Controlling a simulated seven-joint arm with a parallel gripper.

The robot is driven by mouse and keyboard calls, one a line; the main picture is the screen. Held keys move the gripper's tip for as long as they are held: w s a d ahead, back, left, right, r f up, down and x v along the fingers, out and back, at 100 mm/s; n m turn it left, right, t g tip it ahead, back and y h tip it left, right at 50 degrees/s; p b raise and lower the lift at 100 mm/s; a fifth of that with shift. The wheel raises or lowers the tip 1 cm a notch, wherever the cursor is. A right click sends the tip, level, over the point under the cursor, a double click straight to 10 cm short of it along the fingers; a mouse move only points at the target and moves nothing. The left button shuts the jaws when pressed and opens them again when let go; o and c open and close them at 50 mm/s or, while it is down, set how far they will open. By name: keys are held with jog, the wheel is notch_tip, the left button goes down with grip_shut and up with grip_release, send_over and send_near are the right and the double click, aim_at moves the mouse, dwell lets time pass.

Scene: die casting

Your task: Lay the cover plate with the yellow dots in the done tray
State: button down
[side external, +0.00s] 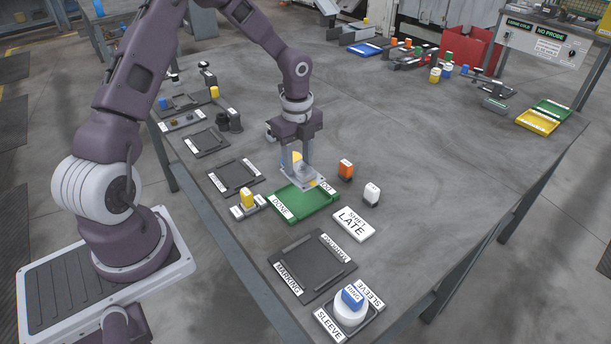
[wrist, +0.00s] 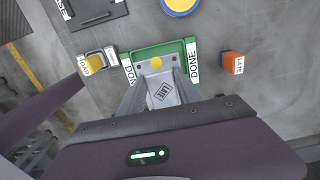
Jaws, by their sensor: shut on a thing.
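My gripper (side external: 301,166) is shut on a pale grey cover plate (side external: 301,181), and yellow shows on it in the side view. The plate is over the green done tray (side external: 296,211), its far part covering some of the tray. Whether the plate touches the tray floor I cannot tell. In the wrist view the grey plate (wrist: 163,92) lies between my fingers, with one yellow dot near its far end and a printed label on its face. The done tray (wrist: 152,52) shows beyond it, with white DONE labels at both sides.
A yellow block (side external: 247,198) on a grey holder stands left. A dark marking tray (side external: 312,266) lies in front.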

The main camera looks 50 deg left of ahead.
send_over(299, 194)
jog(key=shift+f, duration=3.1)
jog(key=shift+f, duration=0.8)
jog(key=shift+c, duration=2.2)
grip_release()
jog(key=shift+r, duration=0.1)
jog(key=shift+r, duration=3.95)
